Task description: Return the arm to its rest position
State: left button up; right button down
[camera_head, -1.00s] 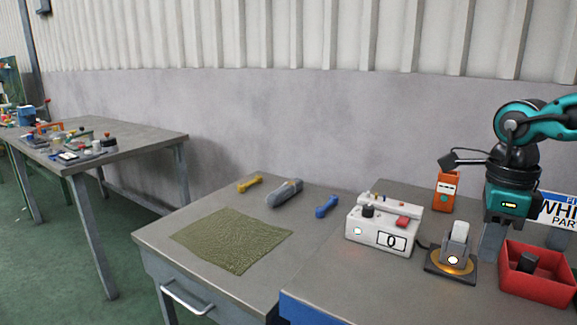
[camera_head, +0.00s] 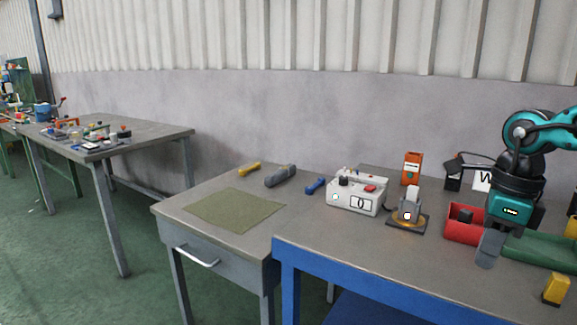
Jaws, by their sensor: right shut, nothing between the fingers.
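My right arm comes in from the right edge, teal and black, bent at the elbow. My right gripper (camera_head: 489,248) points down in front of the red bin (camera_head: 459,232) and hides part of it. Its grey fingers are together with nothing between them. My left gripper is out of view.
A white box with knobs (camera_head: 356,204), a lit stand with a grey piece (camera_head: 408,215) and an orange device (camera_head: 411,168) stand left of the gripper. A green tray (camera_head: 540,250) and a yellow block (camera_head: 556,289) lie right. A green mat (camera_head: 234,210) lies on the left table.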

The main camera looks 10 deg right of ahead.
jog(key=s+a+f+m+t+y+p, duration=0.1)
jog(key=s+f+m+t+y, duration=0.15)
jog(key=f+m+t, duration=0.6)
jog(key=s+a+f+m+t+y+p, duration=0.15)
jog(key=f+m+t+y, duration=0.25)
jog(key=f+m, duration=0.85)
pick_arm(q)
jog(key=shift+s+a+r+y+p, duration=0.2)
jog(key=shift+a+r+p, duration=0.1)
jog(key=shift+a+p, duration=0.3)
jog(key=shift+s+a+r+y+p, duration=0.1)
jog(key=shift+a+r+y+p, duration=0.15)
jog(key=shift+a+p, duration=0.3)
pick_arm(e)
jog(key=s+a+f+m+g+h, duration=0.1)
jog(key=s+a+f+m+h, duration=0.1)
jog(key=a+m, duration=0.6)
jog(key=s+a+f+m+g+h, duration=0.1)
jog(key=s+a+f+m+h, duration=0.2)
jog(key=m, duration=1)
jog(key=s+a+f, duration=0.2)
jog(key=a+f, duration=0.1)
jog(key=a, duration=0.2)
jog(key=shift+a+f+m, duration=0.15)
jog(key=shift+a+m, duration=0.05)
jog(key=shift+m, duration=0.2)
jog(key=shift+h, duration=0.25)
